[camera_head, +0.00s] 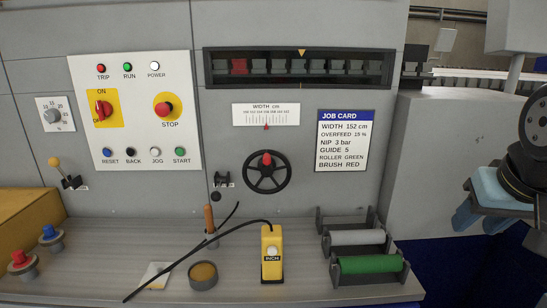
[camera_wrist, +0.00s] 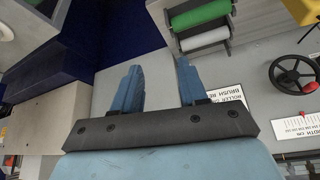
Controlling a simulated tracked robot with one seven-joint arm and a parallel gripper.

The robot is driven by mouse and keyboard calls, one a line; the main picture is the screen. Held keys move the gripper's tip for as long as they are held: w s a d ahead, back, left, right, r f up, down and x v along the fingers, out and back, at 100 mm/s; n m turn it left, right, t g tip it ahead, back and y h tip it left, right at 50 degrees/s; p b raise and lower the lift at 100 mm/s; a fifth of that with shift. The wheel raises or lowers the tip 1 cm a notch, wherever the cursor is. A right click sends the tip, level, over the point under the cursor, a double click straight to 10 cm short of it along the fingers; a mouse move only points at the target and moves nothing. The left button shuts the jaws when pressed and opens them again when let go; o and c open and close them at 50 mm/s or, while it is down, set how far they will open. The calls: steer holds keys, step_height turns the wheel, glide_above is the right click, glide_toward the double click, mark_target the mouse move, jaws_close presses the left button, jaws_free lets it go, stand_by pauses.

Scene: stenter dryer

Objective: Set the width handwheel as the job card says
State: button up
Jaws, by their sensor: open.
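The width handwheel (camera_head: 267,184) is a black spoked wheel with a red knob at the top of its rim, on the grey machine panel. It also shows in the wrist view (camera_wrist: 292,87) at the right edge. Above it, the white width scale (camera_head: 265,113) has a red pointer near its middle; its figures are too small to read surely. The job card (camera_head: 342,140) reads "WIDTH 152 cm". Part of the card shows in the wrist view (camera_wrist: 232,93). My gripper (camera_wrist: 158,70) is open and empty, well to the right of the handwheel in the head view.
A ledge below holds a green roller (camera_head: 369,264), a grey roller (camera_head: 357,238), a yellow INCH pendant (camera_head: 271,262) with a black cable, and a round tin (camera_head: 203,275). A control panel (camera_head: 137,130) is at left. A grey housing (camera_head: 438,150) stands right of the card.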

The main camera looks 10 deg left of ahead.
steer(key=shift+w+a, duration=0.15)
steer(key=shift+o, duration=0.6)
steer(key=shift+f, duration=0.15)
steer(key=w+a+f+n+h, duration=0.25)
steer(key=w+n+h, duration=0.55)
steer(key=n, duration=0.5)
steer(key=n+t+y, duration=1.2)
steer(key=n, duration=1.2)
glide_toward(267, 163)
steer(key=x, duration=1.1)
steer(key=shift+w+a, duration=0.1)
steer(key=shift+w, duration=0.3)
